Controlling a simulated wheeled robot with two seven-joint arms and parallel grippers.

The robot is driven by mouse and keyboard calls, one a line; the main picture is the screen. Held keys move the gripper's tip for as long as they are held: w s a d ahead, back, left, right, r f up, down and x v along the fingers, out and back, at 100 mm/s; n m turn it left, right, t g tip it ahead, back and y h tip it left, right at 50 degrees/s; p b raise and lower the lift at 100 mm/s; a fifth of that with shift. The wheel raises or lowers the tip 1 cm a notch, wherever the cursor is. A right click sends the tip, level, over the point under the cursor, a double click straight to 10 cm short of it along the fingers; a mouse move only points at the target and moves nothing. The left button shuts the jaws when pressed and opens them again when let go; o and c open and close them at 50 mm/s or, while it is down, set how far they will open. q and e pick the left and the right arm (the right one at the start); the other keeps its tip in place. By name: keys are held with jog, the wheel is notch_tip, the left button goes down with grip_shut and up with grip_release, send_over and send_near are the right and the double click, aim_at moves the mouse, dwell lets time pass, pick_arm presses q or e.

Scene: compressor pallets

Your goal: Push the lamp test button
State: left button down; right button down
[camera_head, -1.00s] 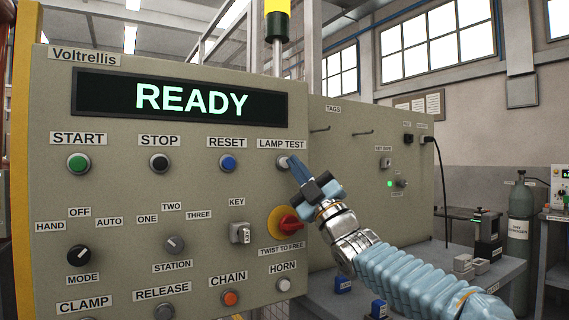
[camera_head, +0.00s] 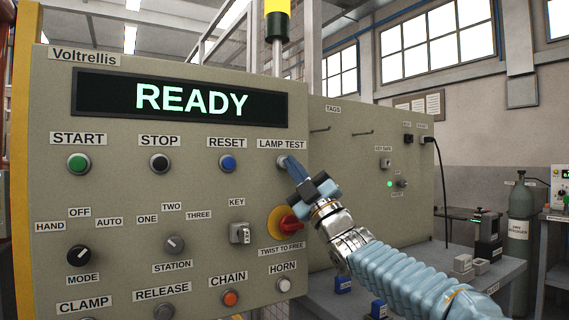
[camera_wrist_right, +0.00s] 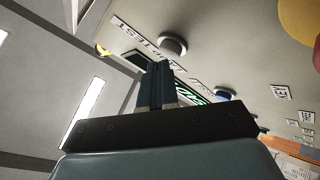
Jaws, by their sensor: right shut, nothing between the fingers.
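The lamp test button (camera_head: 282,161) is a pale round button under the LAMP TEST label (camera_head: 281,144) on the grey control panel. My right gripper (camera_head: 289,160) is shut and empty, its blue fingertips at the button's right side in the head view and partly over it. In the right wrist view the button (camera_wrist_right: 173,43) shows just beyond the shut fingertips (camera_wrist_right: 160,66), with a small gap in the picture. I cannot tell whether they touch. My left gripper is not in view.
The red emergency stop knob (camera_head: 290,224) on its yellow plate sits below, close to my right wrist. The blue reset button (camera_head: 228,162) is to the left. The display (camera_head: 180,97) above reads READY. A second grey cabinet (camera_head: 345,135) stands behind my arm.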

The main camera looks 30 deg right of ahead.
jog(key=shift+w, duration=0.4)
dwell(0.3)
jog(key=shift+s+b, duration=0.65)
jog(key=shift+s, duration=0.35)
jog(key=s+b, duration=0.3)
jog(key=s, duration=0.3)
jog(key=shift+d, duration=0.25)
